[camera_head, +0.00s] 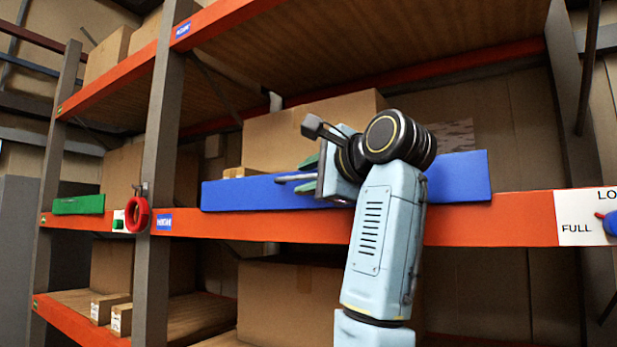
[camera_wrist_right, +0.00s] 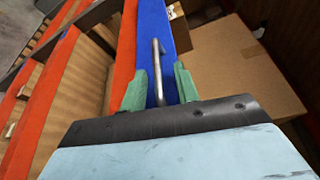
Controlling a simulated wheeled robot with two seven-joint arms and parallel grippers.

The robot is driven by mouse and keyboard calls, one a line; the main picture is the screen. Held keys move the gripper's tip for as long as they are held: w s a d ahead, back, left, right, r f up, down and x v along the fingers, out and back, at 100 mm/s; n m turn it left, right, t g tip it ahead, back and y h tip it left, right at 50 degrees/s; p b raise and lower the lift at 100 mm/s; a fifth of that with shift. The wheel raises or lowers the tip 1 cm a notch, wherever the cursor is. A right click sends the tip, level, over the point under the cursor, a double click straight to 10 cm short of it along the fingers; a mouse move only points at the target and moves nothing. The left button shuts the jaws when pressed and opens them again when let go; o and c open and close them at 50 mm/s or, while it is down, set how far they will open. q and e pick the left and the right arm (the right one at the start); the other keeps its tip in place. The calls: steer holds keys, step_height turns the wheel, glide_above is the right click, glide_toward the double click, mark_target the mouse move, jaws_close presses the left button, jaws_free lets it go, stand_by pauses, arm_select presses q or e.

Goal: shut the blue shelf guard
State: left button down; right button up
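The blue shelf guard (camera_head: 246,193) is a long flat panel along the top of the orange beam of the middle shelf. My arm hides part of it. It also shows in the wrist view (camera_wrist_right: 178,26), with a grey bar handle (camera_wrist_right: 157,62) on it. My right gripper (camera_head: 305,175) is at the front of the guard, left of its middle. Its green fingertips are apart, one on each side of the handle, with gaps visible in the wrist view (camera_wrist_right: 161,82). Whether they touch the guard cannot be told. My left gripper is not in view.
Cardboard boxes (camera_head: 268,140) stand behind the guard. A grey upright post (camera_head: 160,110) and a red ring (camera_head: 137,214) are to the left, with a green guard (camera_head: 78,205) beyond. A label plate (camera_head: 583,228) with a blue knob is on the beam at right.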

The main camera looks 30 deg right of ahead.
steer(key=s+b, duration=0.1)
steer(key=s, duration=0.1)
steer(key=s+d+b, duration=0.1)
steer(key=s, duration=0.2)
steer(key=s+b, duration=0.1)
steer(key=s, duration=0.1)
steer(key=shift+s+d+r, duration=0.15)
steer(key=shift+s+r, duration=0.05)
steer(key=shift+s, duration=0.05)
steer(key=shift+s+d+r+b, duration=0.1)
steer(key=shift+s+d+b, duration=0.05)
steer(key=shift+s+b, duration=1)
steer(key=shift+s+d+r+b, duration=0.15)
steer(key=shift+s+b, duration=0.55)
steer(key=shift+b, duration=0.85)
steer(key=shift+s+d+r+b, duration=0.1)
steer(key=shift+s+d+b, duration=0.1)
steer(key=shift+s+b, duration=0.95)
steer(key=shift+w, duration=0.2)
